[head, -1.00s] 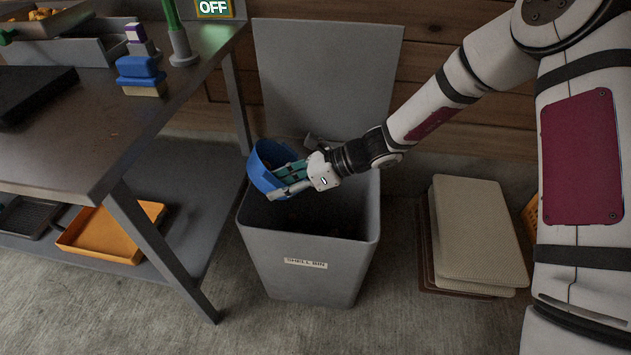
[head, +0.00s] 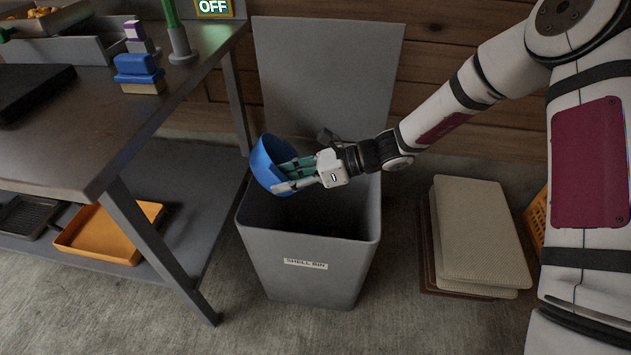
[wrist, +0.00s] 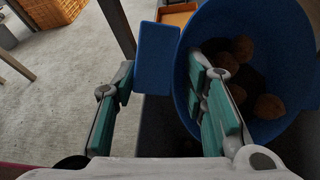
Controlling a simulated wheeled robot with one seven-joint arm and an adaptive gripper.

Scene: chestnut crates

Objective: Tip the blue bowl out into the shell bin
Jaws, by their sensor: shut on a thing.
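The blue bowl (head: 266,168) is tilted steeply on its side above the left part of the shell bin's opening. My gripper (head: 292,173) is shut on the bowl, its fingers at the bowl's right side in the head view. In the wrist view the bowl (wrist: 290,132) shows its inside, with several brown pieces (wrist: 268,106) in it. A flat blue tab (wrist: 157,58) shows between the fingers (wrist: 165,100). The grey shell bin (head: 305,265) stands upright on the floor with its lid (head: 325,75) raised behind. Its inside is dark and its contents cannot be made out.
A metal table (head: 100,125) stands left of the bin, with a blue brush (head: 138,72) on it and an orange tray (head: 105,235) on its lower shelf. Stacked pale mats (head: 482,235) lie right of the bin. An orange crate (head: 537,215) is partly hidden by my arm.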

